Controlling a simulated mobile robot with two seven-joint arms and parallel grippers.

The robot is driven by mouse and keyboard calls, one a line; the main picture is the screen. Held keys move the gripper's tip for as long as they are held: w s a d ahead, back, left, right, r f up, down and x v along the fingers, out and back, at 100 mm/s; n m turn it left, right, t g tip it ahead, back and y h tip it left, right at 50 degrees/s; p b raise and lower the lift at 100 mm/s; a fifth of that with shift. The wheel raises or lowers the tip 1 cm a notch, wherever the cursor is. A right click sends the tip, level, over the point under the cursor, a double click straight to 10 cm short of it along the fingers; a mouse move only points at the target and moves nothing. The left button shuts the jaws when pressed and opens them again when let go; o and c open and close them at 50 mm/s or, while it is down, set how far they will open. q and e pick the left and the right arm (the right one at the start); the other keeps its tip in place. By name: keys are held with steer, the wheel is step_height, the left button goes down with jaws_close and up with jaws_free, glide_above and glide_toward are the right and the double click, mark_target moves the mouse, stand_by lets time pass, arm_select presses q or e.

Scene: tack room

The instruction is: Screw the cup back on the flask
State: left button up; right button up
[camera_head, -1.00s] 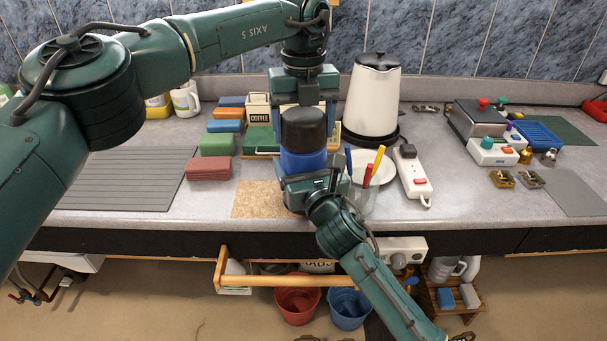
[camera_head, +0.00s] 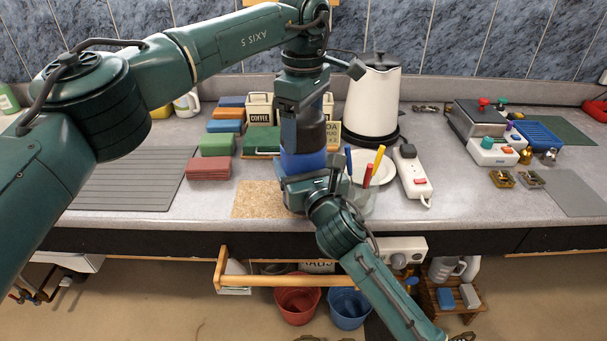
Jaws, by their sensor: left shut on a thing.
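The flask (camera_head: 302,162) is blue and stands upright near the front of the worktop. The black cup (camera_head: 312,135) sits on top of it, in line with it. My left gripper (camera_head: 303,125) points down from above. It is shut on the cup, and its near finger covers part of the cup's left side. My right gripper (camera_head: 302,183) comes from the front right and holds the flask low on its body. The flask's lower part is hidden by this gripper. The seam between cup and flask does not show clearly enough to judge the thread.
A power strip (camera_head: 412,175) and white kettle (camera_head: 373,100) are to the right. Stacked coloured blocks (camera_head: 210,168) and a cork mat (camera_head: 258,200) lie left.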

mark_target(303, 115)
arm_select(q)
steer(key=m, duration=0.4)
steer(key=shift+m, duration=0.3)
arm_select(e)
steer(key=shift+f, duration=0.1)
arm_select(q)
steer(key=m, duration=0.8)
steer(key=shift+m, duration=0.4)
steer(key=m, duration=0.3)
steer(key=shift+m, duration=0.3)
steer(key=o, duration=1.1)
steer(key=shift+r, duration=2.2)
